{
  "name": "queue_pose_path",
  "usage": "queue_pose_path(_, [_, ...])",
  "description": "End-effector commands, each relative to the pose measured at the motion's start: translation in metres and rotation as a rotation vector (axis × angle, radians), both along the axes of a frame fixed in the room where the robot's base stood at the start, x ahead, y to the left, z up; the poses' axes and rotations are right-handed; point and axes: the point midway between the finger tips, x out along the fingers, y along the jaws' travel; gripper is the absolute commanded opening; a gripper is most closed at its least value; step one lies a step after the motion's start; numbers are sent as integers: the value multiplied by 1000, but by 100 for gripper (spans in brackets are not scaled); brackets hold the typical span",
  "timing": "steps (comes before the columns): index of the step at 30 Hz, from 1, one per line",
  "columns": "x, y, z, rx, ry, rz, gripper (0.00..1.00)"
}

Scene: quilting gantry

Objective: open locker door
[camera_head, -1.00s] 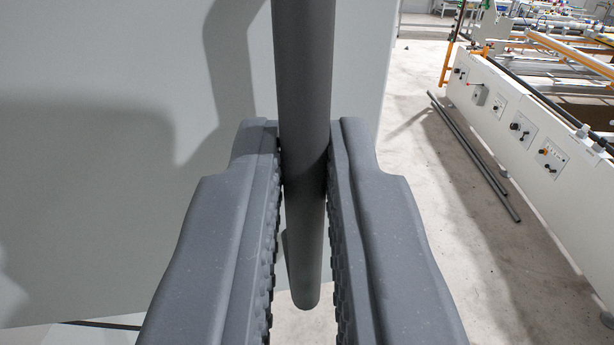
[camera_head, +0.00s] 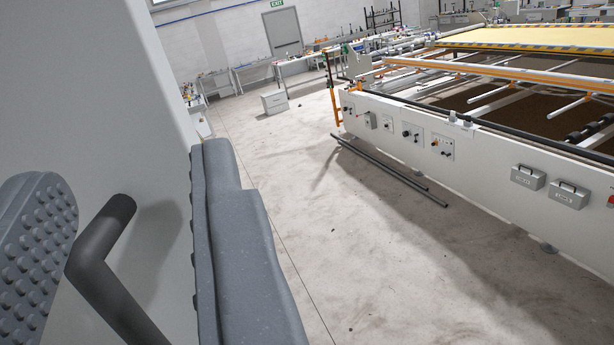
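The locker door (camera_head: 90,85) is a smooth pale grey panel filling the left side of the view. Its dark grey bar handle (camera_head: 108,250) is bent and stands out from the panel at the lower left. My gripper (camera_head: 130,168) is open wide, with one ribbed finger at the far left and the other right of the handle. The handle lies between the fingers, clear of the right one; I cannot tell whether it touches the left one. The locker's inside and the door's hinge are not in view.
A long white quilting gantry (camera_head: 480,160) with control boxes stands at the right. Two dark rods (camera_head: 390,170) lie on the floor beside it. Bare concrete floor (camera_head: 370,265) lies between door and gantry. A small white cabinet (camera_head: 274,102) and benches stand at the back.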

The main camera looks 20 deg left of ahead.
Motion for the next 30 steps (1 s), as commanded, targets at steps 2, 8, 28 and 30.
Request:
queue_pose_path(2, [1, 0, -1, -2, 1, 0, 32])
queue_pose_path(8, [-9, -3, -4, -4, 2, 2, 32])
queue_pose_path(28, [-88, -50, -23, 2, 2, 1, 32])
queue_pose_path(30, [-96, -55, -25, 2, 0, 0, 32])
